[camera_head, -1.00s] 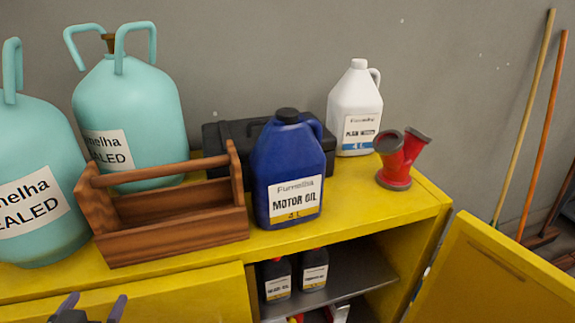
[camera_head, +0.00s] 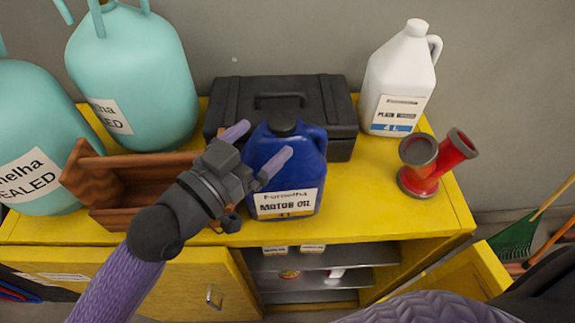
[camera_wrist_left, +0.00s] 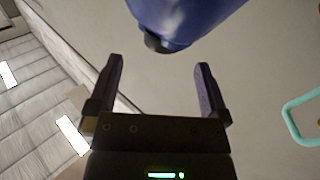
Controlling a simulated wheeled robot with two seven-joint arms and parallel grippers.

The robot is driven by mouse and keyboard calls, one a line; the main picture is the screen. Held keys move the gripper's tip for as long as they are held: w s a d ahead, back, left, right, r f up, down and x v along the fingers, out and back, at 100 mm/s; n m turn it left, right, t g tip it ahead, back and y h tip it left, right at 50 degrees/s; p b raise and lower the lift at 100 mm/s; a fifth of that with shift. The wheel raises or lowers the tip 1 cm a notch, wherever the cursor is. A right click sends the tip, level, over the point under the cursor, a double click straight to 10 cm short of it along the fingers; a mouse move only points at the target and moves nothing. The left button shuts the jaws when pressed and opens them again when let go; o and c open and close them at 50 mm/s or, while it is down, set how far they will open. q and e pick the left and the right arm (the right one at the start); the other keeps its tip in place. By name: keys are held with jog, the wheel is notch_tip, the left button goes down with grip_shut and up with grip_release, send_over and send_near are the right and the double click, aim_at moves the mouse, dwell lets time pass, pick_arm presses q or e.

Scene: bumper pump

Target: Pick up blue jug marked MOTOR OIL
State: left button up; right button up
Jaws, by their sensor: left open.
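The blue jug marked MOTOR OIL (camera_head: 297,165) stands upright on the yellow cabinet top, with a black cap and a white label facing front. My left gripper (camera_head: 262,142) is open in front of the jug's upper left part and hides some of it in the head view. In the left wrist view, the jug (camera_wrist_left: 190,16) and its black cap show at the top edge, beyond the open fingertips (camera_wrist_left: 160,68). Nothing is between the fingers. I cannot tell whether a finger touches the jug. My right gripper is not in view.
A black toolbox (camera_head: 338,110) stands behind the jug. A wooden carrier (camera_head: 88,178) and teal tanks (camera_head: 135,75) are at left. A white jug (camera_head: 398,85) and red funnel-like part (camera_head: 422,178) are at right. The yellow cabinet top (camera_head: 360,215) is bare between jug and red part.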

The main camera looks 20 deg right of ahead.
aim_at(273, 131)
pick_arm(q)
jog(key=p+x, duration=0.1)
jog(key=x, duration=0.5)
jog(key=shift+w+a+f, duration=0.1)
jog(key=shift+w+f, duration=0.05)
jog(key=shift+a, duration=0.15)
grip_shut()
